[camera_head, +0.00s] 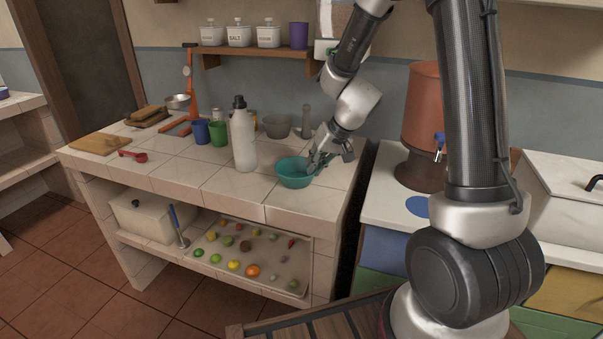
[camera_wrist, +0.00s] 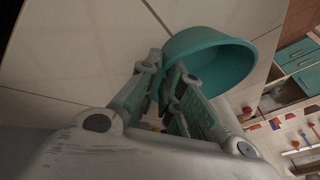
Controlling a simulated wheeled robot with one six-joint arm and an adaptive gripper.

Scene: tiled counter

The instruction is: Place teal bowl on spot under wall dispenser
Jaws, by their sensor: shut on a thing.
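The teal bowl (camera_head: 291,177) is near the front right of the tiled counter, upright or nearly so. I cannot tell whether it touches the tiles. My gripper (camera_head: 318,163) is shut on the bowl's right rim. In the wrist view the bowl (camera_wrist: 215,62) shows beyond my gripper (camera_wrist: 166,78), its rim between the fingers. A flat blue round spot (camera_head: 417,206) lies on the white counter at right, below the blue tap of a terracotta dispenser (camera_head: 421,105). That dispenser stands on a brown base. A whitish fixture (camera_head: 326,47) on the wall is partly hidden by my arm.
A white bottle (camera_head: 243,140) stands left of the bowl, with a green cup (camera_head: 219,133) and blue cup (camera_head: 201,132) farther left. A grey bowl (camera_head: 277,126) and a grey pestle-like object (camera_head: 306,121) stand behind. A dark gap (camera_head: 352,225) separates the two counters.

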